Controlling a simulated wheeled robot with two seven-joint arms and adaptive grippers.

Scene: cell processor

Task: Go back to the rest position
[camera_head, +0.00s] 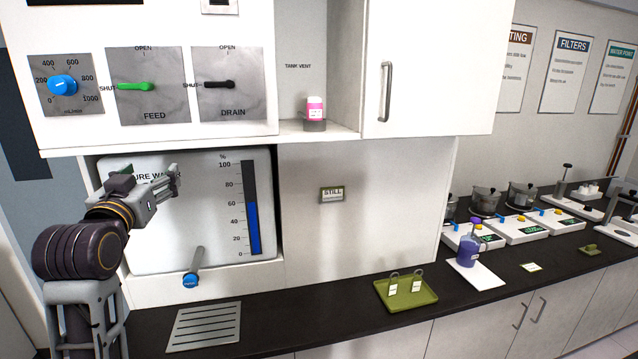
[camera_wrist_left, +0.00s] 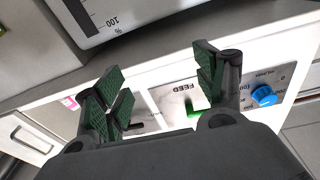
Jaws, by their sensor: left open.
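My left gripper (camera_head: 172,181) is raised at the left of the head view, in front of the pure water panel (camera_head: 205,215). It is open and empty. In the left wrist view its green-padded fingers (camera_wrist_left: 160,95) stand apart with nothing between them. The green FEED handle (camera_head: 136,87) points left to SHUT, above the gripper and apart from it. It also shows between the fingers in the left wrist view (camera_wrist_left: 192,110), in the background. The black DRAIN handle (camera_head: 219,85) points left to SHUT. My right gripper is not in view.
A blue knob (camera_head: 63,85) sits left of FEED. A blue-tipped tap lever (camera_head: 192,270) is below the gauge, above a drain grille (camera_head: 205,326). A pink-labelled bottle (camera_head: 315,110) stands on the shelf. A green tray (camera_head: 405,305) and a purple bottle (camera_head: 468,250) are on the dark counter.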

